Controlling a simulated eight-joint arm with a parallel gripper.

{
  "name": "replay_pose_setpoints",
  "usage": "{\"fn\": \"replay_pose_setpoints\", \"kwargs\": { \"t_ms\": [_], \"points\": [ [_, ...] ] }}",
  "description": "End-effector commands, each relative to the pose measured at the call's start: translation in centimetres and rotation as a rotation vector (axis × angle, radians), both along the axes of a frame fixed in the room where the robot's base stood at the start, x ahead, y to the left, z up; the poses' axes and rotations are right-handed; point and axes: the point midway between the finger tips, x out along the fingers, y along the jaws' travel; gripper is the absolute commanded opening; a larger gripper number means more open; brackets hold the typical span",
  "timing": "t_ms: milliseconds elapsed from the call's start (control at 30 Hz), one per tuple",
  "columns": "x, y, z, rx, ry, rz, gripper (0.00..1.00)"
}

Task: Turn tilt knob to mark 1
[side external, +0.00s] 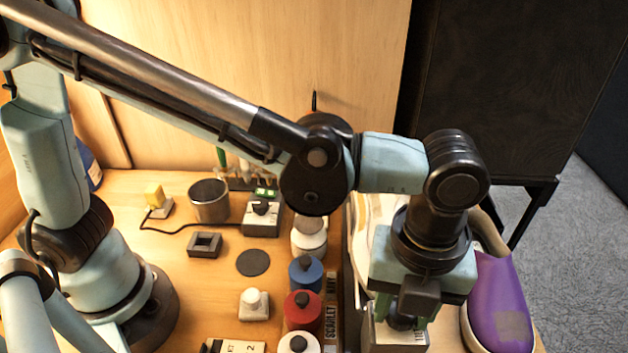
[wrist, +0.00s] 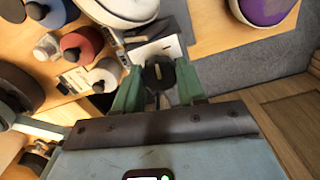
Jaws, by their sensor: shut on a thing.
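The tilt knob (wrist: 158,76) is a black round knob with a pale pointer line on top. It sits on a white block (wrist: 150,50) in the wrist view. My gripper (wrist: 160,88) has its two green fingers on either side of the knob and is shut on it. In the side external view my gripper (side external: 405,318) points down over the white block (side external: 382,338) at the front right. The knob is mostly hidden there by the fingers. The numbered marks around the knob cannot be read in either view.
A purple-and-white sneaker (side external: 500,300) lies just right of my gripper. A metal cup (side external: 209,200) and a black disc (side external: 252,263) are farther left.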

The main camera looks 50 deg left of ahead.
Motion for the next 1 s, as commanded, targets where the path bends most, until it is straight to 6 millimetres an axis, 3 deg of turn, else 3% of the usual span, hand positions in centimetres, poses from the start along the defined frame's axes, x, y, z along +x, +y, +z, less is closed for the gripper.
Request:
{"fn": "replay_pose_setpoints", "kwargs": {
  "t_ms": [267, 600, 867, 900, 967, 1000],
  "points": [
    [-0.04, -0.03, 0.07, 0.000, 0.001, -0.018, 0.13],
    [-0.04, -0.04, 0.06, -0.001, 0.001, -0.329, 0.13],
    [-0.04, -0.04, 0.06, -0.001, 0.001, -0.352, 0.13],
    [-0.04, -0.04, 0.06, -0.001, 0.001, -0.351, 0.46],
    [-0.03, -0.03, 0.05, -0.001, 0.001, -0.351, 0.55],
    [-0.03, -0.03, 0.05, -0.001, 0.001, -0.350, 0.55]
  ]
}}
